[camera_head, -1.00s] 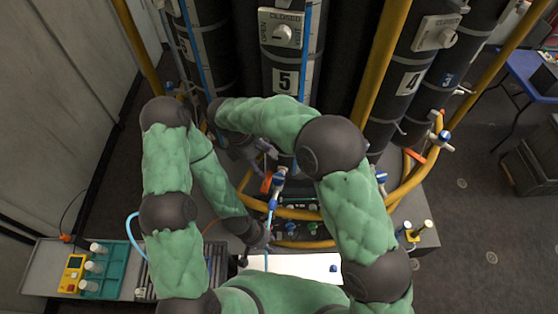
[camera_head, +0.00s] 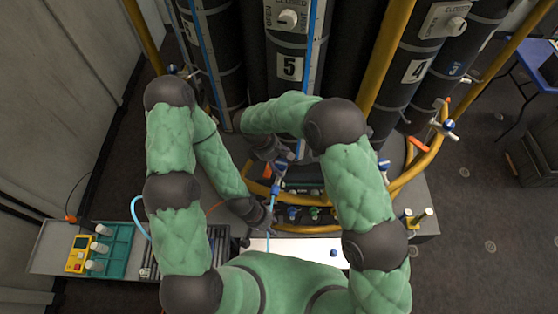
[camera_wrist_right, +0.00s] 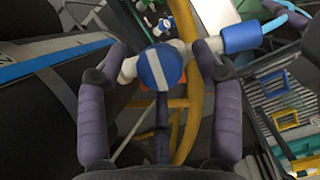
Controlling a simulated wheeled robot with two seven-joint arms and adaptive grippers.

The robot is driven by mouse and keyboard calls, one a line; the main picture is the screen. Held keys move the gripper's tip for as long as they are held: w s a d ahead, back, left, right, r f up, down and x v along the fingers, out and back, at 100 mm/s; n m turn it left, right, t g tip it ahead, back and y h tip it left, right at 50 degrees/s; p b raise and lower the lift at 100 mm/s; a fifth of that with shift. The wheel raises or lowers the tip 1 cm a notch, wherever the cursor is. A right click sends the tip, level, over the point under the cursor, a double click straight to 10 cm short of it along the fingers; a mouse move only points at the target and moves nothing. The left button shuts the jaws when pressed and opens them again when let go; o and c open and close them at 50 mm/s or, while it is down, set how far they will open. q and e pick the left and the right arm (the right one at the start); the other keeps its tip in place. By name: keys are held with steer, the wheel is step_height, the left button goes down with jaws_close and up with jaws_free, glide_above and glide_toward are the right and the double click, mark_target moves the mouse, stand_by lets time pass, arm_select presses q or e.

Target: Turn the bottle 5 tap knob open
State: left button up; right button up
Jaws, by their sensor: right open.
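Bottle 5 (camera_head: 289,93) is a tall black cylinder with a white "5" label, in the middle of the head view. At its base is a white tap with a round blue tap knob (camera_head: 282,158). In the right wrist view the knob (camera_wrist_right: 158,68) has a white stripe. My right gripper (camera_wrist_right: 163,52) is open, one finger on each side of the tap; contact cannot be told. It also shows in the head view (camera_head: 275,151). My left gripper (camera_head: 268,216) is lower down, beside the light blue hose below the tap; its grip is unclear.
A blue connector (camera_wrist_right: 243,38) with the hose leaves the tap at right in the wrist view. Yellow pipes (camera_head: 413,180) curve around the bottle bases. Bottle 4 (camera_head: 398,100) stands to the right. A white sheet (camera_head: 300,251) and a teal rack (camera_head: 112,247) lie in front.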

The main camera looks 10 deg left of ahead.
steer(key=c, duration=1.1)
